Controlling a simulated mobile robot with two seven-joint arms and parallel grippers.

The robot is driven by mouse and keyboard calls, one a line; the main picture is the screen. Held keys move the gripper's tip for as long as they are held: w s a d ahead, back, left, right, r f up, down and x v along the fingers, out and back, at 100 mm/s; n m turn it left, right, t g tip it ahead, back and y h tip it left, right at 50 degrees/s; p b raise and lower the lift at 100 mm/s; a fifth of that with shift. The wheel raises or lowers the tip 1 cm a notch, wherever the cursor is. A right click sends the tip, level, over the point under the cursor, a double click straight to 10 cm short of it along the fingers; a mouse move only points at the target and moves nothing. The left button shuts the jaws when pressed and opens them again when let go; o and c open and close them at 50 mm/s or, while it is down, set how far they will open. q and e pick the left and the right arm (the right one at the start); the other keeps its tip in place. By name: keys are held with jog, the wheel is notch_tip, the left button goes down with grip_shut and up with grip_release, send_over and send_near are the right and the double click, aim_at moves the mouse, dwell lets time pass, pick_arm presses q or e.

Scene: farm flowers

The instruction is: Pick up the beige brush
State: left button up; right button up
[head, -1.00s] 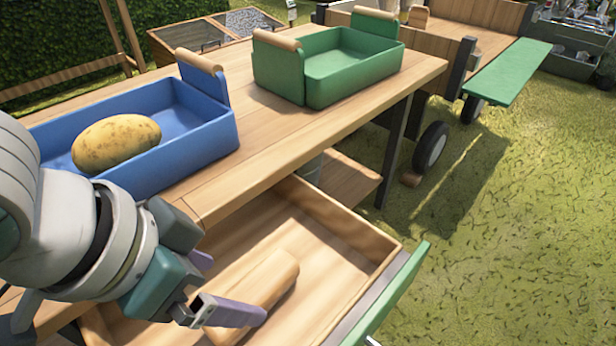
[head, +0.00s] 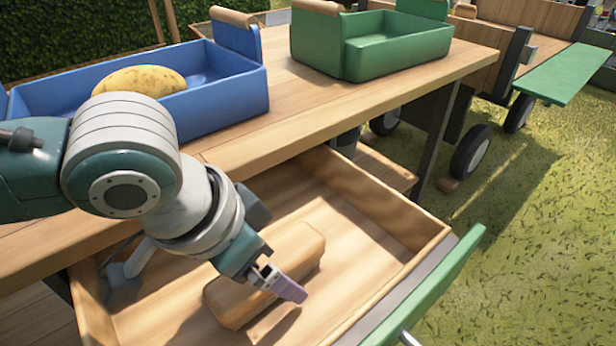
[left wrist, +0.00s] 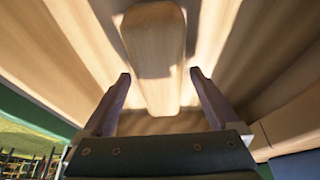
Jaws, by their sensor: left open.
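The beige brush (head: 270,275) lies in the open wooden drawer (head: 375,255) under the table, a long block with rounded edges. My left gripper (head: 287,287) is over the brush in the head view and hides part of it. In the left wrist view my left gripper (left wrist: 160,95) is open, its purple fingers apart with the brush (left wrist: 155,50) between and beyond them. No contact between fingers and brush shows. My right gripper is not in view.
A blue crate (head: 225,105) with a potato (head: 140,81) and an empty green crate (head: 385,65) stand on the table (head: 310,115) above the drawer. The drawer's green front (head: 425,295) is at the right. Grass is beyond.

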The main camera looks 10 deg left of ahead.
pick_arm(q)
jog(key=shift+c, duration=0.3)
grip_shut()
dwell(0.5)
